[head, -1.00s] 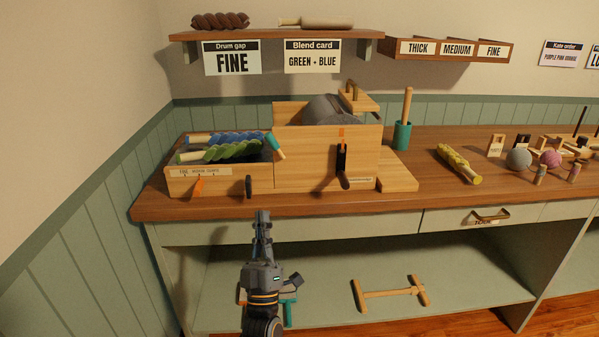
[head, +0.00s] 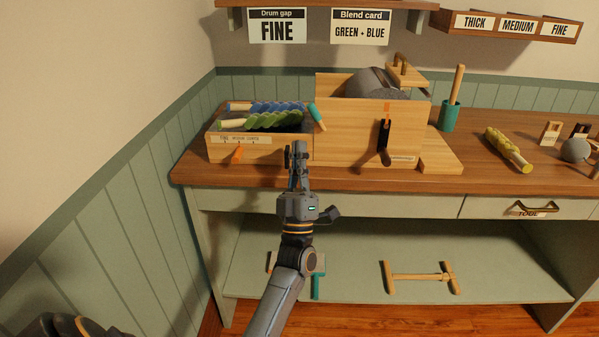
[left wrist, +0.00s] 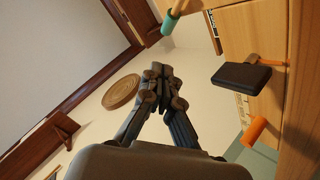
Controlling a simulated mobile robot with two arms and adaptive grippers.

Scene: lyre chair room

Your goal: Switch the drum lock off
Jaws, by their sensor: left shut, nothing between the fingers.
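The wooden drum carder (head: 345,125) stands on the bench with its grey drum (head: 378,83) on top. A black slotted plate with a dark lever (head: 385,150) and an orange mark is on its front panel. A small black handle (left wrist: 242,78) on a wooden stem shows large in the left wrist view; in the head view my gripper largely hides that spot. I cannot tell which handle is the lock. My left gripper (head: 299,150) is shut and empty, in front of the tray's right end. In the left wrist view its fingertips (left wrist: 163,78) are left of the black handle, apart from it.
A teal-handled tool (head: 317,117) leans at the tray's right end. A teal cup (head: 449,117) stands right. Bench front is clear right of my gripper.

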